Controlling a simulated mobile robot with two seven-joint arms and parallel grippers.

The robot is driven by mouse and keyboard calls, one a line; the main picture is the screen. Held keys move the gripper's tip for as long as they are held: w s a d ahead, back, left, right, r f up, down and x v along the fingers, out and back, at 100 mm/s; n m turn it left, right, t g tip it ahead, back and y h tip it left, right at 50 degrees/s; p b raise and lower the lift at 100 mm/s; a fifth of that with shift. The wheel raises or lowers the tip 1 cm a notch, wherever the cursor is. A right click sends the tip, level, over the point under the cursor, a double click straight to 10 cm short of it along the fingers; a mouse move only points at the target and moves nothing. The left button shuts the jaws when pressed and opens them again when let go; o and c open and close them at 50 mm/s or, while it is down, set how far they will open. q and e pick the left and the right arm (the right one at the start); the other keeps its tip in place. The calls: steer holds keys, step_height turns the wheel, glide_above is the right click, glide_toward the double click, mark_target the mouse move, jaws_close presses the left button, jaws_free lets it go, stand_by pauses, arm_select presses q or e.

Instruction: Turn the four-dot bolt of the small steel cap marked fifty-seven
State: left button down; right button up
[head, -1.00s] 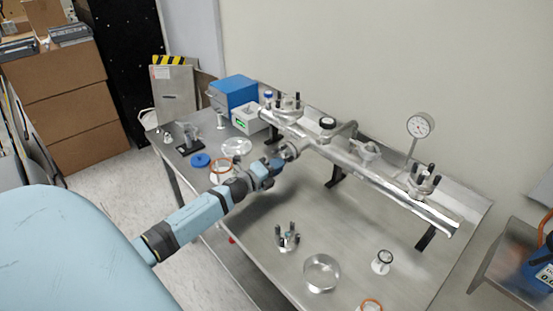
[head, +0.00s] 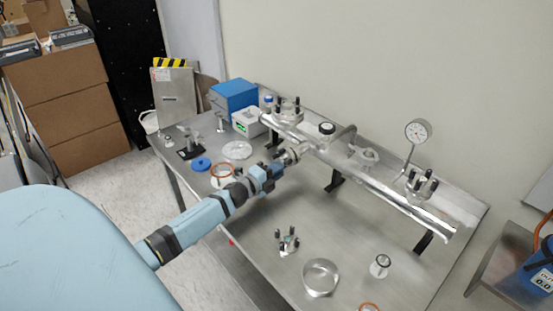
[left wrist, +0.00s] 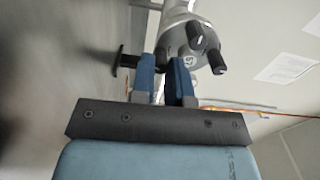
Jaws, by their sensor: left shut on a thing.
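The small steel cap (head: 289,157) sits on the near side port of the long steel pipe. It shows larger in the left wrist view (left wrist: 180,40), round, with black-ended bolts (left wrist: 217,62) standing out from its face. My left gripper (head: 275,168) is at the cap, and its blue fingers (left wrist: 167,68) reach the cap's edge in the left wrist view. They are shut on a bolt that is mostly hidden between them. My right gripper is not in view.
The steel pipe (head: 375,182) runs along the back of the table, with a gauge (head: 417,131) at the right. A blue box (head: 233,95) stands at the back left. A steel ring (head: 320,275) and a bolted part (head: 288,242) lie in front. The table's middle is mostly clear.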

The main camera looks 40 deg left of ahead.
arm_select(q)
steer(key=shift+r, duration=0.1)
stand_by(0.6)
steer(key=c, duration=1.1)
jaws_free()
steer(key=shift+s+a+p, duration=0.2)
steer(key=shift+s+p, duration=0.3)
steer(key=shift+s, duration=1.7)
steer(key=shift+s+a, duration=0.15)
steer(key=shift+s, duration=1.1)
steer(key=shift+s+a+p, duration=0.2)
steer(key=shift+s+p, duration=0.3)
steer(key=shift+s, duration=1.75)
steer(key=shift+s+a+p, duration=0.15)
steer(key=shift+s+p, duration=0.3)
steer(key=shift+s, duration=1.8)
